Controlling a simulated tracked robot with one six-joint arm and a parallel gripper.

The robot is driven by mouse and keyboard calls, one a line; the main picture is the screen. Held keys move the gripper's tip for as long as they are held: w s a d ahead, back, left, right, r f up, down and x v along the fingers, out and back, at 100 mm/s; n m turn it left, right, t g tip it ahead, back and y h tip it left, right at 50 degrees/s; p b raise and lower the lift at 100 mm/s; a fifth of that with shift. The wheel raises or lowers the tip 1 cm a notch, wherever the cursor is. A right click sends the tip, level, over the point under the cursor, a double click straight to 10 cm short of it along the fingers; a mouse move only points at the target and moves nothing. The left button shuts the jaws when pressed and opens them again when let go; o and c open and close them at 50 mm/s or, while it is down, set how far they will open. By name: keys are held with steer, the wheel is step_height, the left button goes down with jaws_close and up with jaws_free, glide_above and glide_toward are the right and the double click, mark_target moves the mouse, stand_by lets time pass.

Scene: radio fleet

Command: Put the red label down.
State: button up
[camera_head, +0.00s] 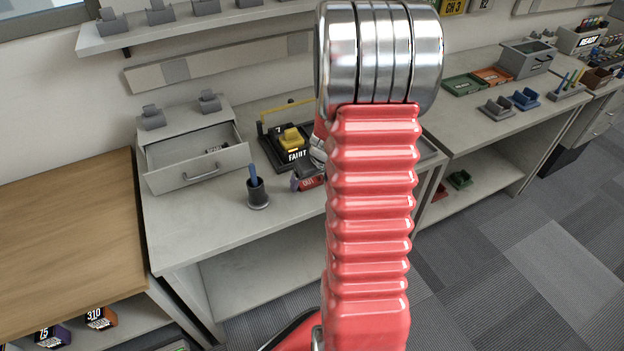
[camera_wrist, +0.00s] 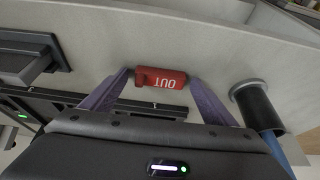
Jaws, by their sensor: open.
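In the head view my red arm hides most of the gripper.
A dark cup (camera_head: 257,194) with a blue pen stands just left of the label. Behind is a black "FAULT" tray (camera_head: 272,152) holding a yellow radio (camera_head: 291,139). An open drawer (camera_head: 198,165) juts out at the left. The bench front (camera_head: 185,225) is clear.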

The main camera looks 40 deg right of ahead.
steer(key=shift+r, duration=0.15)
steer(key=v, duration=1.2)
steer(key=shift+a, duration=0.1)
stand_by(0.7)
steer(key=s+a+r+n, duration=0.1)
steer(key=a+r, duration=0.3)
steer(key=a, duration=0.4)
steer(key=a+r+n, duration=0.1)
steer(key=a+r, duration=0.4)
steer(key=a, duration=0.3)
steer(key=s+a+r+n+t+y, duration=0.1)
steer(key=s+a+r, duration=0.3)
steer(key=s+a, duration=0.6)
steer(key=a, duration=0.4)
steer(key=shift+s+r, duration=0.15)
steer(key=shift+r, duration=0.05)
steer(key=shift+c, duration=0.3)
